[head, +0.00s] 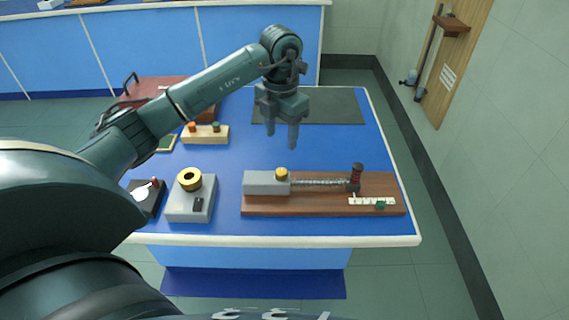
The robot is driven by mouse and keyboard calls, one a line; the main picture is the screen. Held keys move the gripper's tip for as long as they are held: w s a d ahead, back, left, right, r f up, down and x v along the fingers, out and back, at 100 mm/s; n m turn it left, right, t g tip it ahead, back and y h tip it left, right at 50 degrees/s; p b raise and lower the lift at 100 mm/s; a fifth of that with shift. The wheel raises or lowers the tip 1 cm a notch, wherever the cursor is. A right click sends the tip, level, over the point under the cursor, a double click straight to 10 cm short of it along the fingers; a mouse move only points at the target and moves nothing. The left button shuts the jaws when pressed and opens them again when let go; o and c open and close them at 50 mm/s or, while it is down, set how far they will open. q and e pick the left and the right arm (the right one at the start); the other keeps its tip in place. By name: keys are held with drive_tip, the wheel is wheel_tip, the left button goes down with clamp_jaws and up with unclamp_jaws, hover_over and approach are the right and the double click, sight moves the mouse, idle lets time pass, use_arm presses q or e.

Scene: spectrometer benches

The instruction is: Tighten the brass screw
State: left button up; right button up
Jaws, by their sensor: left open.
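A brass screw (282,173) with a round knurled-looking head sits on top of the grey block (262,184) at the left end of a wooden base (300,208). A coiled spring-like rod (320,182) runs right from this block to a dark red-and-black post (356,178). My left gripper (281,138) is open and empty, with its fingers pointing down. In the picture it appears just above the brass screw, apart from it. My right gripper is not in view.
A grey box with a brass ring (190,180) and a small black box with a red lever (146,196) stand at the left. Behind are a wooden block with orange and green knobs (205,135), a red case (140,92) and a dark mat (335,106).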

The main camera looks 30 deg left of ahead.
sight(282, 171)
use_arm(q)
wheel_tip(282, 171, down, 11)
drive_tip(key=shift+f+p, duration=0.15)
drive_tip(key=shift+p, duration=0.55)
drive_tip(key=shift+c, duration=0.2)
drive_tip(key=c, duration=0.9)
